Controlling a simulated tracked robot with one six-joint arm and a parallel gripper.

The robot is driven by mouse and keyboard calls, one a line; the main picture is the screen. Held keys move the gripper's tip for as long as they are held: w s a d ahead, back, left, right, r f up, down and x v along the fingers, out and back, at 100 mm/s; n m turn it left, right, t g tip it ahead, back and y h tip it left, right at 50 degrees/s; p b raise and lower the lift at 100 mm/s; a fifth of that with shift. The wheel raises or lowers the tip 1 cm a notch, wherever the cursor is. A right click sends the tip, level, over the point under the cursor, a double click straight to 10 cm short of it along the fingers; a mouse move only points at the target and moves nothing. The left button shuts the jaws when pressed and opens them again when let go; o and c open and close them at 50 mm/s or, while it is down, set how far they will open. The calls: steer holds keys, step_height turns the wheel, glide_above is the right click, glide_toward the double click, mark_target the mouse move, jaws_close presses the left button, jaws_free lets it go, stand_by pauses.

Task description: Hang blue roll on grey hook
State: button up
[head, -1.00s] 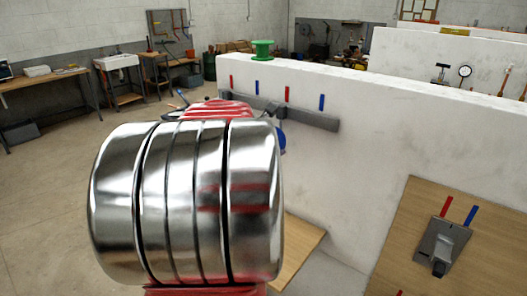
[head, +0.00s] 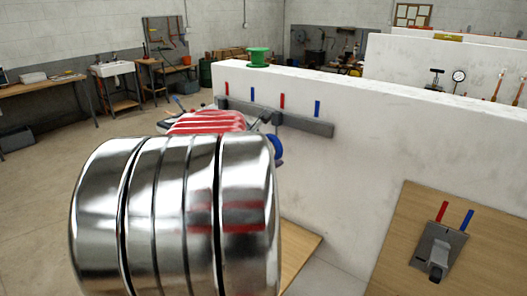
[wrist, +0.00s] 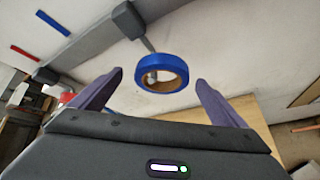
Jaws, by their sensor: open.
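The blue roll (wrist: 175,66) is a ring in the middle of the wrist view. A grey hook (wrist: 128,18) reaches down from the rail to it. The hook's tip shows in the ring's hole, so the roll appears to hang around it. My open gripper (wrist: 159,77) has its two purple fingers on either side of the roll, with visible gaps and no clear contact. In the head view, the roll (head: 277,147) shows partly beside my arm, just below the hook (head: 277,118). My fingers are hidden there behind the arm's metal link.
The grey rail (head: 306,124) runs along the white wall (head: 370,140), with red and blue strips above it. A green spool (head: 257,57) stands on the wall top. A wooden board (head: 390,270) at right carries another grey bracket (head: 438,245). Open floor lies left.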

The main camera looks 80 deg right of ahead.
steer(key=v, duration=1.2)
steer(key=shift+w+a, duration=0.2)
steer(key=shift+a, duration=0.15)
